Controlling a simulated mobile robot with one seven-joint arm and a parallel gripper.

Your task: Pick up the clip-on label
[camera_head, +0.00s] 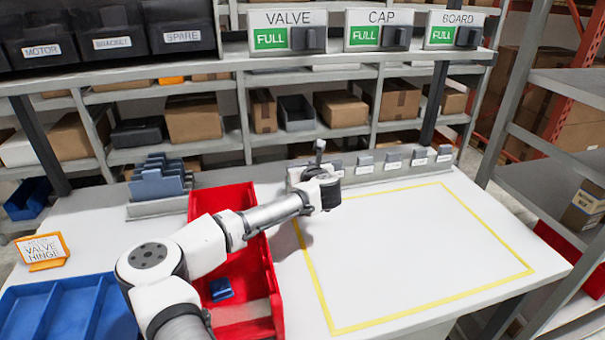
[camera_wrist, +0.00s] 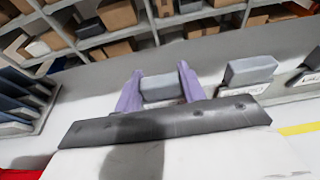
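Several small grey clip-on labels with white name fronts stand in a row along the back of the table; one (camera_head: 393,160) shows right of my arm. My gripper (camera_wrist: 158,88) is over the left part of this row. In the wrist view, its two purple fingers stand on either side of a grey label block (camera_wrist: 160,88). The block fills the gap between them, but I cannot tell whether the fingers press on it. Its front is hidden by my gripper's dark edge. A neighbouring label (camera_wrist: 250,72) stands just to the right. In the head view, my wrist hides the fingertips.
A red bin (camera_head: 262,260) with a small blue part inside lies under my arm. Blue trays (camera_head: 60,310) and an orange-framed sign (camera_head: 43,250) are at the left. A yellow-outlined area (camera_head: 420,250) on the right is clear. Shelves with boxes stand behind the table.

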